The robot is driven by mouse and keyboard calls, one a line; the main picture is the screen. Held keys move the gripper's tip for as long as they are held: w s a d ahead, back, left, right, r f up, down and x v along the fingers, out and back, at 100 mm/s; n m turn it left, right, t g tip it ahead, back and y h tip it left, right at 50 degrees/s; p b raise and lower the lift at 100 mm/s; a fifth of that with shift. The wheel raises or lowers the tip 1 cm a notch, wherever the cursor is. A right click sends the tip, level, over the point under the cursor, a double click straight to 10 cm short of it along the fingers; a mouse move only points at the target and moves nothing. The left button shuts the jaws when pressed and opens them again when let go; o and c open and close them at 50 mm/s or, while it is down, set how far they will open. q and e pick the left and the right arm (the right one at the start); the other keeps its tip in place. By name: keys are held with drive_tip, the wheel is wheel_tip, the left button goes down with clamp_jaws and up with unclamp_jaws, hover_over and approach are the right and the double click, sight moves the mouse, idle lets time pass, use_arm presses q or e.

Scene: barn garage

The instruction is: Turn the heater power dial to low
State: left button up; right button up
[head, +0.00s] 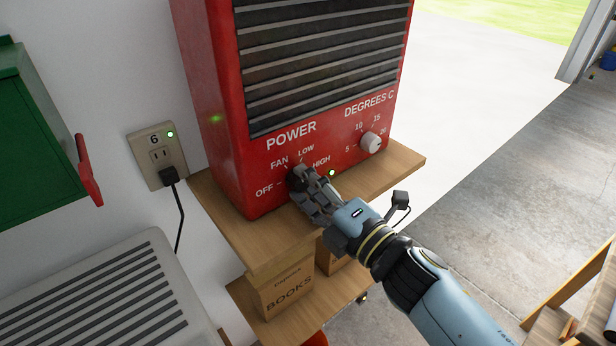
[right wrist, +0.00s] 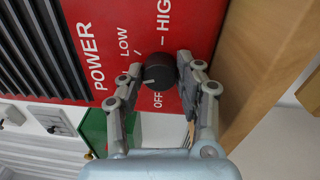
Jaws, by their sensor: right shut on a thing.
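The red heater (head: 212,110) stands on a wooden shelf, its front panel marked POWER with OFF, FAN, LOW and HIGH. The black power dial (head: 293,176) is largely covered by my right gripper (head: 304,184) in the head view. In the right wrist view, the dial (right wrist: 161,69) sits between the two fingers of my right gripper (right wrist: 162,74), which is shut on it. The dial's white mark points left and slightly down there, between LOW and OFF; the FAN label is hidden behind a finger. My left gripper is not in view.
A white degrees knob (head: 371,142) and a small green light (head: 332,172) are right of the dial. The wooden shelf (head: 395,170) juts out below, with boxes (head: 285,292) underneath. A wall outlet (head: 157,150) with a plugged cord is on the left.

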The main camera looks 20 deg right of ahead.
drive_tip(key=m+p, duration=0.2)
drive_tip(key=m, duration=0.2)
drive_tip(key=shift+m, duration=0.4)
drive_tip(key=m+p, duration=0.2)
drive_tip(key=m, duration=0.2)
drive_tip(key=shift+f+m+h+p, duration=0.1)
drive_tip(key=shift+m+h+p, duration=0.2)
drive_tip(key=shift+h+p, duration=0.1)
drive_tip(key=o, duration=1.1)
drive_tip(key=shift+o, duration=0.2)
drive_tip(key=shift+s, duration=0.3)
drive_tip(key=v, duration=1.1)
drive_tip(key=shift+s, duration=0.25)
drive_tip(key=shift+d+f, duration=0.1)
drive_tip(key=shift+f, duration=0.15)
